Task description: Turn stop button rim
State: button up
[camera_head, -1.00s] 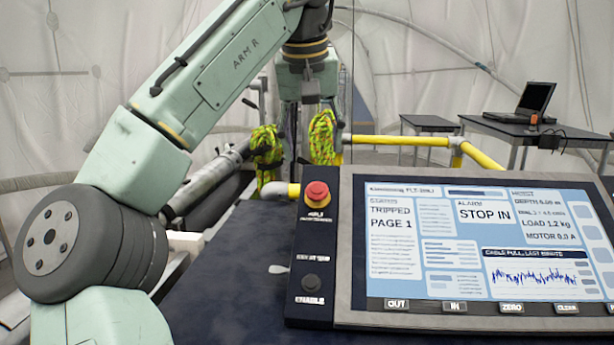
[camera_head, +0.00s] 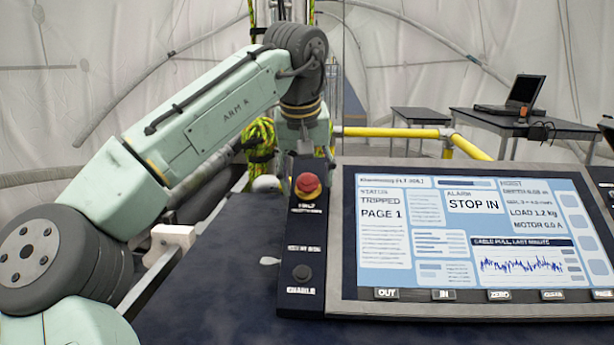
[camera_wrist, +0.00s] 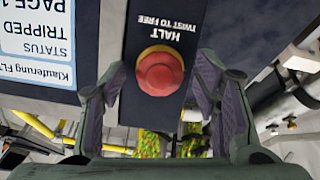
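The red stop button (camera_head: 307,184) sits on a yellow base at the top of a dark panel strip, left of the console screen. In the wrist view the red button (camera_wrist: 160,73) shows face on, with the label "HALT, TWIST TO FREE" beside it. My gripper (camera_wrist: 160,80) is open, one finger on each side of the button in the picture. I see no finger touching it; how far the fingertips are from the rim is unclear. In the head view my wrist is beyond the button, and the fingers are hard to make out.
The console screen (camera_head: 480,230) reads TRIPPED and STOP IN. A black ENABLE button (camera_head: 302,272) is lower on the strip. Yellow rails (camera_head: 390,132), yellow-green rope (camera_head: 260,140) and a table with a laptop (camera_head: 520,95) stand behind. The dark desk top left of the strip is mostly clear.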

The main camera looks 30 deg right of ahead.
jog(key=c, duration=1.1)
